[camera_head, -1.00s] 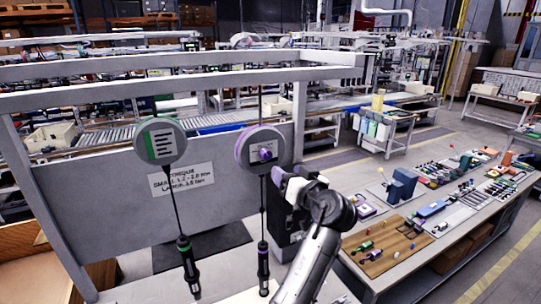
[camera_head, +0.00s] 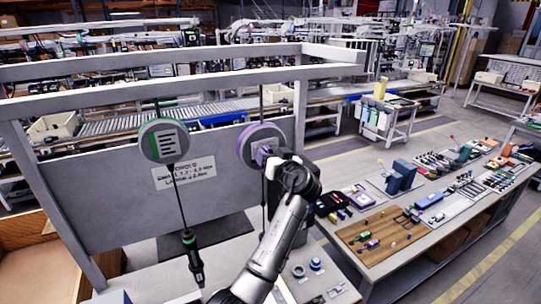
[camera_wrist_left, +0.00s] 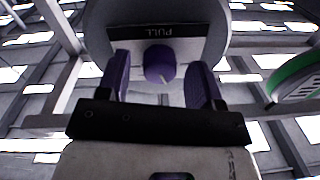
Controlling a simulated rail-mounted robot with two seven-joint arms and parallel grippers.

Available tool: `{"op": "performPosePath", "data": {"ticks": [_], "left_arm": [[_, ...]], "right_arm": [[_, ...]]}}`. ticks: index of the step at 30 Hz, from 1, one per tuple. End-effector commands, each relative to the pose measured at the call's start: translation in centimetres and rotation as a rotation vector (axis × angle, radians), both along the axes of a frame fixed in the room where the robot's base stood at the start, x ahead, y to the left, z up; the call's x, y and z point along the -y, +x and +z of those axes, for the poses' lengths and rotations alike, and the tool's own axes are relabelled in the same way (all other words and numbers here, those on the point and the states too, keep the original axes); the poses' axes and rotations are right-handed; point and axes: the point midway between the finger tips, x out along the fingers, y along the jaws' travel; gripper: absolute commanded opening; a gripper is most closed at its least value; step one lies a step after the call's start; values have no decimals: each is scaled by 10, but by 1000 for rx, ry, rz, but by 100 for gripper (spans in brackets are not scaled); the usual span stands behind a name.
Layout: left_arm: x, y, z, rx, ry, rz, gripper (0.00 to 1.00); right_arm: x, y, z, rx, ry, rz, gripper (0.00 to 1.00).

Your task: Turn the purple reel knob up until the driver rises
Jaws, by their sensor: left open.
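The purple-rimmed reel (camera_head: 244,140) hangs from the frame's front beam. In the left wrist view its round purple knob (camera_wrist_left: 160,63) sits below a "PULL" label. My left gripper (camera_head: 270,158) is at the reel's face; its open fingers (camera_wrist_left: 160,84), with purple inner pads, stand on both sides of the knob, with gaps visible. The reel's cable (camera_head: 263,190) runs down behind my left arm. The driver below it is hidden by my arm. My right gripper is not in view.
A green-marked reel (camera_head: 163,140) hangs to the left with a green-banded driver (camera_head: 192,258) below it. The grey frame's beam (camera_head: 150,88) runs above both reels. A bench with a wooden board (camera_head: 378,235) and several tools stands at right.

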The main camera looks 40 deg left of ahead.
Motion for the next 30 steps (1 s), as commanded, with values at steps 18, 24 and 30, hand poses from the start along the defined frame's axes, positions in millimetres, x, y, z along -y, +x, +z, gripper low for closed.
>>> {"op": "performPosePath", "data": {"ticks": [18, 24, 30], "left_arm": [[0, 0, 0, 0, 0, 0, 12], [0, 0, 0, -13, 7, 0, 11], [0, 0, -1, -90, 45, 1, 11]], "right_arm": [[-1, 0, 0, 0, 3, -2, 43], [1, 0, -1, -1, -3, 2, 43], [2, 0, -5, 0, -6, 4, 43]]}}
